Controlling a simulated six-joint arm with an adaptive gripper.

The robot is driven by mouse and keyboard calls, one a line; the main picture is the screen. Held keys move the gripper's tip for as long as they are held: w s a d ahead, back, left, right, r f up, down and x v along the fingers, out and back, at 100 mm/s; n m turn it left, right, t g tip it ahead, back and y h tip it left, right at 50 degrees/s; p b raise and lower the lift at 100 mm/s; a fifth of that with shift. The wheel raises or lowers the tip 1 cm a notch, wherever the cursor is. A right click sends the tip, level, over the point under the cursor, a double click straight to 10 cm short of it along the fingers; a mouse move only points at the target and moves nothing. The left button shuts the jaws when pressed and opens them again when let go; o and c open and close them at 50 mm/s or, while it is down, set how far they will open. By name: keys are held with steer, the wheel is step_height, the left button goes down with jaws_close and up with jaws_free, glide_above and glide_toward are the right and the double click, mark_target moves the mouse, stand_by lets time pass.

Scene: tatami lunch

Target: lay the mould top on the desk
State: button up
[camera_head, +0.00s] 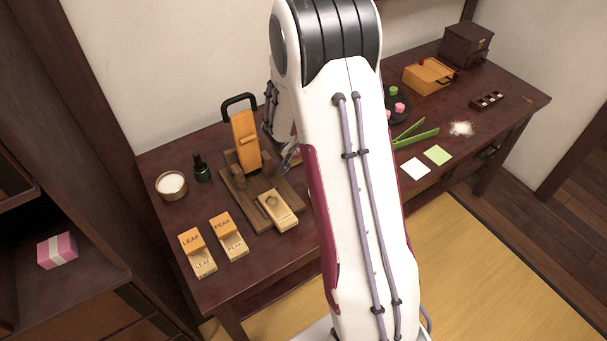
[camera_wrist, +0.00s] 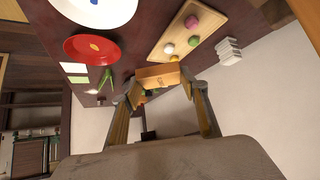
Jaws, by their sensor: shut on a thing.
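In the wrist view my gripper (camera_wrist: 161,84) is shut on a small wooden block, the mould top (camera_wrist: 158,76), with a faint dark mark on its face. A finger lies on each side of it. It appears held clear of the surface. In the head view my arm hides the gripper and the held block. The dark wooden desk (camera_head: 262,279) runs along the wall. On it an open mould base (camera_head: 283,213) with a round hollow lies at the front of a wooden press (camera_head: 245,140).
LEAF (camera_head: 191,240) and PEAK (camera_head: 221,224) moulds lie at the desk's left front. A powder bowl (camera_head: 171,184) and dark bottle (camera_head: 202,170) stand behind. Green tongs (camera_head: 415,136), paper squares (camera_head: 416,168) and an orange box (camera_head: 428,77) are right of my arm.

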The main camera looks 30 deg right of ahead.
steer(key=a, duration=0.1)
steer(key=w+a+f+n, duration=0.1)
steer(key=a+t, duration=0.1)
steer(key=shift+w+a+f+n+y, duration=0.1)
steer(key=shift+w+f+n+y, duration=0.15)
steer(key=shift+n+y, duration=0.15)
steer(key=shift+f, duration=2.9)
steer(key=shift+f, duration=2.1)
steer(key=shift+f, duration=0.6)
